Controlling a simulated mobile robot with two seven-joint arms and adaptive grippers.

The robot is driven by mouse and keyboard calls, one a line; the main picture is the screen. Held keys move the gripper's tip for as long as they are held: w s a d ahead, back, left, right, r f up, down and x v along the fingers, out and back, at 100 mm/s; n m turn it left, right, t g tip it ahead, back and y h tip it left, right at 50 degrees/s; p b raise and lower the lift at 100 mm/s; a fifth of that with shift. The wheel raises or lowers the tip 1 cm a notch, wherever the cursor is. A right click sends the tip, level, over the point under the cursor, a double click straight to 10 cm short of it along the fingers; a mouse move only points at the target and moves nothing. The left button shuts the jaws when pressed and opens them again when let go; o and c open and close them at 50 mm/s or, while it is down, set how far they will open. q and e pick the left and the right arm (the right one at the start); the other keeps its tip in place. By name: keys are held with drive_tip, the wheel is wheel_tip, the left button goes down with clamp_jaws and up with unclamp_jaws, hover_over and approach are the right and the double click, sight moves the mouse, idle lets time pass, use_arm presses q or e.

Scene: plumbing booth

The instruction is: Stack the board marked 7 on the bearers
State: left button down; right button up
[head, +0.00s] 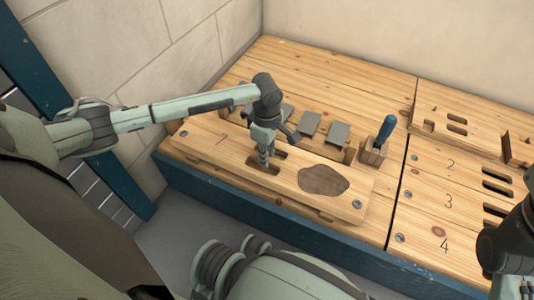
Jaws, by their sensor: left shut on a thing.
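A long pale wooden board (218,143) with a dark brown stain lies at an angle along the front of the left bench. A faint mark shows near its left end, too small to read surely as a 7. My left gripper (264,168) points down and is shut on the board at its hand slots near the middle. Wood shows just under the board's front edge; I cannot tell whether the board rests on it or hangs slightly above. The bearers are not clearly made out. My right arm shows at the right edge, but its fingertips are out of view.
Behind the board are grey plates (309,123) and a blue-handled tool (386,130) in a small wooden block (373,152). Slotted boards marked 2 (465,163), 3 (465,200) and 4 (430,238) lie at the right. Walls close off the back and left.

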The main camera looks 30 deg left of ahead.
use_arm(q)
drive_tip(key=c, duration=1.3)
unclamp_jaws()
drive_tip(key=shift+c, duration=0.2)
drive_tip(key=shift+f, duration=0.1)
